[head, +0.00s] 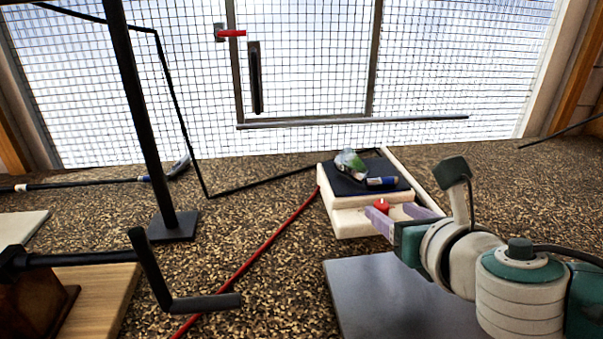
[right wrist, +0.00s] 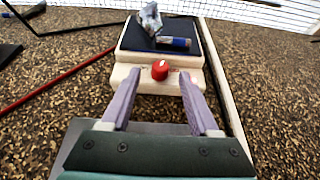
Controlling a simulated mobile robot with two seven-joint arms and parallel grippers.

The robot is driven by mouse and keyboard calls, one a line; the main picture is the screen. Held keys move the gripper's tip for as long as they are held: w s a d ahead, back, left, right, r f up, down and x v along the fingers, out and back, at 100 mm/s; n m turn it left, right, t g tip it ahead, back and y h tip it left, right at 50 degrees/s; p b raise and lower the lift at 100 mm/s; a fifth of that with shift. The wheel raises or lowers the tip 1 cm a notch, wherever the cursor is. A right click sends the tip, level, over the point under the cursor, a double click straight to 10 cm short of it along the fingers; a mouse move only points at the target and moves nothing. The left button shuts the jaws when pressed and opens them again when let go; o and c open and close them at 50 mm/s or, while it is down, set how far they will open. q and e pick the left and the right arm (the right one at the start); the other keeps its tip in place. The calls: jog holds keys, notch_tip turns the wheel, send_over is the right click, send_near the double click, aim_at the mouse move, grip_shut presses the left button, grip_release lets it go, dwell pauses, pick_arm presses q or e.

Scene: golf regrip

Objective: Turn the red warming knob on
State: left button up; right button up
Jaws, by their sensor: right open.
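The red knob (head: 381,206) sits on the front ledge of a cream box (head: 345,222) with a dark top pad (head: 345,182). In the right wrist view the knob (right wrist: 160,70) shows a small white mark on its top. My right gripper (head: 408,212) is open, with its two pale purple fingers pointing at the box. In the right wrist view the fingers (right wrist: 157,88) are spread to either side of the knob's line, and the knob appears just beyond their tips. Nothing is between the fingers. My left gripper is not in view.
A crumpled silvery item (head: 350,163) and a blue tube (head: 381,181) lie on the pad. A red cable (head: 262,247) runs left of the box. A grey plate (head: 385,300) lies in front. A black stand (head: 172,226) and a wire-mesh fence (head: 310,70) are beyond.

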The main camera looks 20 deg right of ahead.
aim_at(383, 206)
jog(key=shift+b+x, duration=0.4)
jog(key=shift+x, duration=1.45)
grip_shut()
